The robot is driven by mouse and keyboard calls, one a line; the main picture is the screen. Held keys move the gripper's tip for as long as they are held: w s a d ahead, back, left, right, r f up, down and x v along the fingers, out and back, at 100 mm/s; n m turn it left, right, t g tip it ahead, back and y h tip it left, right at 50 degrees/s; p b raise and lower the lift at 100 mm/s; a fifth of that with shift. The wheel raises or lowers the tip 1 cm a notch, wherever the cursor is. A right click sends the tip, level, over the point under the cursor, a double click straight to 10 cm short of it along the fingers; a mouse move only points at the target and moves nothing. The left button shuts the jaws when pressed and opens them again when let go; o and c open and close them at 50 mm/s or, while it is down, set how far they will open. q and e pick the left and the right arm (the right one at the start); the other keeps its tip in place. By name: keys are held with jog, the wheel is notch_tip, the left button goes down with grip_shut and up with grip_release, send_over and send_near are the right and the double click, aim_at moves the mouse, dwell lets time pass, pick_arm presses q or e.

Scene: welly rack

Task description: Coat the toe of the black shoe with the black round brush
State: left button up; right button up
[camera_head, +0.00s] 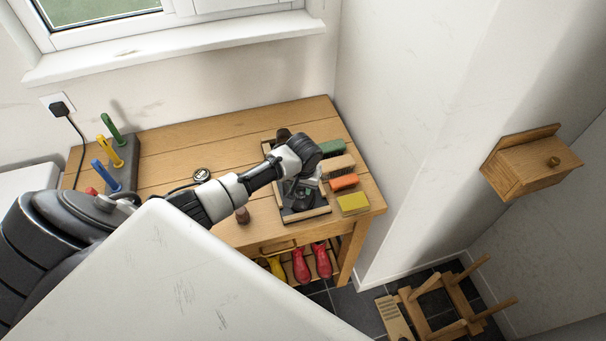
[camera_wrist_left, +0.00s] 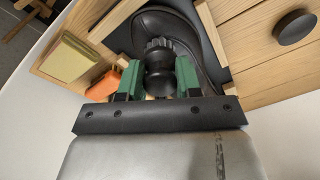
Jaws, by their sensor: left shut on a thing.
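My left gripper (camera_head: 298,196) is over the wooden-edged tray (camera_head: 307,215) on the workbench. In the left wrist view its green-padded fingers (camera_wrist_left: 158,82) are shut on the black round brush (camera_wrist_left: 159,58). The black shoe (camera_wrist_left: 214,65) lies in the tray, behind and around the brush in that view. In the head view most of the shoe is hidden by my wrist; a dark end (camera_head: 283,135) shows past it. The brush overlaps the shoe in the wrist view; I cannot tell whether they touch. My right gripper is not seen.
Green (camera_head: 331,147), beige (camera_head: 338,165), orange (camera_head: 344,182) and yellow (camera_head: 353,203) blocks line the tray's right side. A rack with coloured handles (camera_head: 117,160) is farther left.

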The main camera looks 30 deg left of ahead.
pick_arm(q)
jog(key=shift+w+a+r, duration=0.1)
jog(key=shift+w+a, duration=0.55)
jog(key=shift+a, duration=0.15)
jog(key=shift+w+d+r, duration=0.1)
jog(key=shift+d+r, duration=0.05)
jog(key=shift+r, duration=0.1)
jog(key=shift+w, duration=0.1)
jog(key=shift+s+d+f, duration=0.25)
jog(key=shift+d, duration=0.15)
jog(key=shift+s+d, duration=0.85)
jog(key=shift+d, duration=0.1)
jog(key=shift+s+d+f, duration=0.2)
jog(key=shift+s+d, duration=0.35)
jog(key=shift+d, duration=0.1)
jog(key=shift+s+d+f, duration=0.15)
jog(key=shift+s+d, duration=0.4)
jog(key=shift+d, duration=0.1)
jog(key=shift+w+a+r, duration=0.1)
jog(key=shift+w+a, duration=1.15)
jog(key=shift+a, duration=0.2)
jog(key=shift+w+a+r, duration=0.1)
jog(key=shift+w+a, duration=0.7)
jog(key=shift+a, duration=0.1)
jog(key=shift+w+a+r, duration=0.1)
jog(key=shift+a+r, duration=0.05)
jog(key=shift+a, duration=0.1)
